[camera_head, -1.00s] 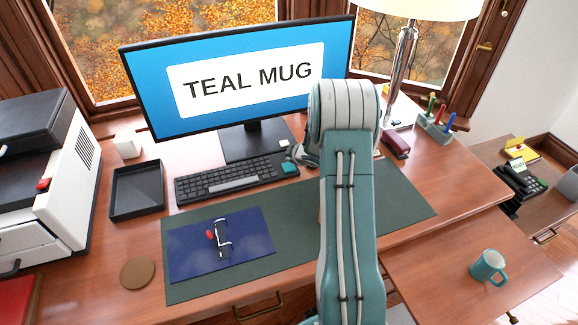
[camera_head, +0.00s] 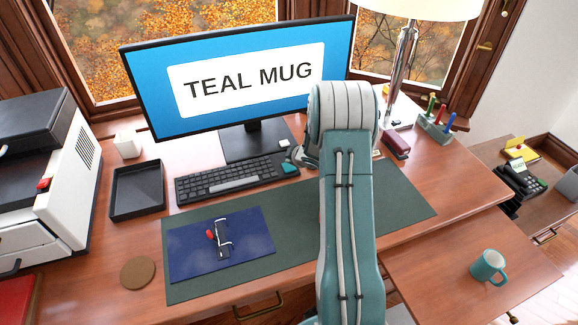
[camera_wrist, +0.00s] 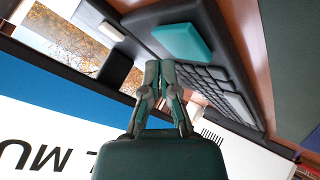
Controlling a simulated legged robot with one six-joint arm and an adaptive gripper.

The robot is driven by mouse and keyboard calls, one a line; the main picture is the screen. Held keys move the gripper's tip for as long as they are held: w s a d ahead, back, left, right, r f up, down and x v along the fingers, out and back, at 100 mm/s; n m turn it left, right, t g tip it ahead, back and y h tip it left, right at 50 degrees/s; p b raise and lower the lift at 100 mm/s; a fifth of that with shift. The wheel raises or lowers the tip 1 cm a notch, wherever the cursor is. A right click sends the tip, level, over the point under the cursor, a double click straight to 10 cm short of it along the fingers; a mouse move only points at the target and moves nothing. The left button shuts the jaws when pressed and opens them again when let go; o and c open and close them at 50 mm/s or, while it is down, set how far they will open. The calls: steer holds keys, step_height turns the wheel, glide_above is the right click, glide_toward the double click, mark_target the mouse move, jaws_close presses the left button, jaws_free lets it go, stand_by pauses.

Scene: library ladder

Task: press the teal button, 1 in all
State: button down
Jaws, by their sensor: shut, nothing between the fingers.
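The teal button (camera_head: 288,168) is a square key on the right end of the dark keyboard block, below the monitor. In the wrist view the teal button (camera_wrist: 183,43) is large, just beyond my fingertips. My gripper (camera_wrist: 160,72) has its two fingertips together with nothing between them. The tips appear close to the button's near edge; I cannot tell whether they touch it. In the head view my arm hides most of the gripper.
The keyboard (camera_head: 225,183) lies beside the button, and the monitor (camera_head: 235,80) reading "TEAL MUG" stands behind. A black tray (camera_head: 137,212) is at left. A lamp (camera_head: 403,60) and a stapler (camera_head: 397,146) stand right of my arm. A teal mug (camera_head: 488,267) sits at lower right.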

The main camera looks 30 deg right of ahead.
mark_target(290, 167)
steer(key=shift+f, duration=0.1)
stand_by(0.5)
steer(key=shift+a+f, duration=0.1)
steer(key=shift+f, duration=0.25)
steer(key=shift+f, duration=0.4)
stand_by(0.6)
steer(key=shift+r, duration=0.85)
steer(key=shift+r, duration=2.5)
